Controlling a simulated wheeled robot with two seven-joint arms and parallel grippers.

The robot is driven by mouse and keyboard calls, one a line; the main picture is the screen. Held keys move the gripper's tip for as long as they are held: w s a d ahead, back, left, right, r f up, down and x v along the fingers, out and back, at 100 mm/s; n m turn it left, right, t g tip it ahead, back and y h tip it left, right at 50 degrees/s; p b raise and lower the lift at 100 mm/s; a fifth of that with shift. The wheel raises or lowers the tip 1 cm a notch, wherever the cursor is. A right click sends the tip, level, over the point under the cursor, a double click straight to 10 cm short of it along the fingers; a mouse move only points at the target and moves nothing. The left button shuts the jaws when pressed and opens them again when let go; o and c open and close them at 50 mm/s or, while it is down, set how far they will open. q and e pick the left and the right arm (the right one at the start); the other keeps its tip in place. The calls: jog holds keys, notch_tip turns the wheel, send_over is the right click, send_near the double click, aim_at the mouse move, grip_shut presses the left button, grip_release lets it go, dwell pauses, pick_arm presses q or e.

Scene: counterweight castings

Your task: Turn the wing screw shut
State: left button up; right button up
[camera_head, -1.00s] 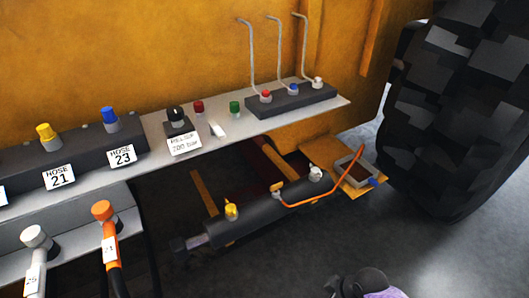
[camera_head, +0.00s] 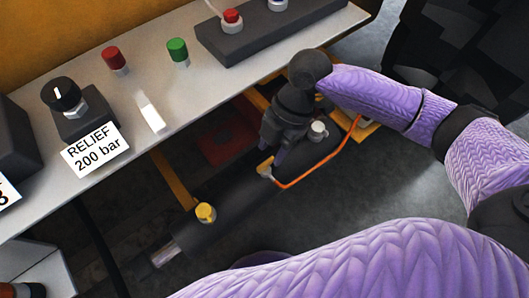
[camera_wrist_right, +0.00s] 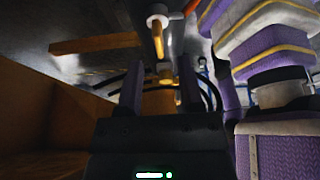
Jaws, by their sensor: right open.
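My right gripper (camera_head: 277,155) hangs from its purple arm over the dark cylinder (camera_head: 235,195) below the shelf and points downward. It is open. Its two purple fingers also show in the right wrist view (camera_wrist_right: 158,85), apart, with yellow-brass parts visible between and beyond them. A small yellow fitting (camera_head: 265,168) sits on the cylinder where the orange line starts, close to the fingertips. It may be the wing screw, but its shape is too small and partly covered to tell. I cannot tell whether the fingers touch it. My left gripper is not in view.
A white-capped fitting (camera_head: 318,129) stands right beside the gripper, and the orange line (camera_head: 320,172) curves around it. A yellow cap (camera_head: 205,212) sits nearer on the cylinder. The grey shelf (camera_head: 215,85) with the relief knob (camera_head: 61,94) overhangs at left. A large tyre (camera_head: 445,60) stands behind.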

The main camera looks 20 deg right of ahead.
aim_at(266, 162)
jog(key=b+x, duration=0.1)
jog(key=x, duration=0.2)
jog(key=shift+a+f, duration=0.1)
jog(key=shift+f, duration=0.2)
grip_shut()
jog(key=shift+r, duration=0.1)
